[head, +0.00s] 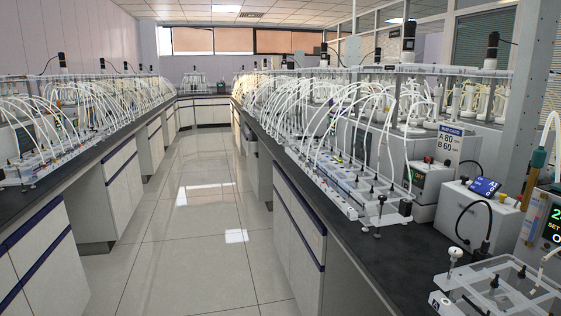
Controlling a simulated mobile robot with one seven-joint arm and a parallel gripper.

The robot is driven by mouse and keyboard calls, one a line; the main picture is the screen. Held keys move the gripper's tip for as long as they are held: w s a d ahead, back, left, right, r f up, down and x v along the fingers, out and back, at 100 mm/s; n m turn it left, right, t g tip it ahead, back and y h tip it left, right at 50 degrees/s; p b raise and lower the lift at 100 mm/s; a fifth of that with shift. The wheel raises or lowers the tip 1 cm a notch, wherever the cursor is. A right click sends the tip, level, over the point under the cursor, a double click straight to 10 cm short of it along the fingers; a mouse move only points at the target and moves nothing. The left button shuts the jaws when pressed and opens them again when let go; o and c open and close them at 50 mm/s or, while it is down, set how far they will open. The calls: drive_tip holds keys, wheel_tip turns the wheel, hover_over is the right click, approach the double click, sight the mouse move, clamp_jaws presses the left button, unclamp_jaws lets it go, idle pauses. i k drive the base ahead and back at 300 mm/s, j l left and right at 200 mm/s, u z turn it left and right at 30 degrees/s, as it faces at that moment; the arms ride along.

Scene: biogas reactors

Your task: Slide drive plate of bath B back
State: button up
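My gripper is not in view. On the right bench, a run card (449,145) reads A 80 and B 60. At the bottom right corner stands a bath with a clear plate (510,285) and dark knobs, cut off by the frame edge. A small dark tag on its front left block seems to read A. No bath marked B can be made out, and I cannot tell which part is its drive plate.
The right bench top (405,262) has a bare dark strip before a white box with a blue screen (485,187). Rows of tubed reactors (350,185) line both benches. The tiled aisle (195,215) between them is clear. A grey post (520,100) rises at right.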

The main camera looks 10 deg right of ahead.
sight(408, 58)
drive_tip(key=i, duration=2.5)
drive_tip(key=z, duration=0.05)
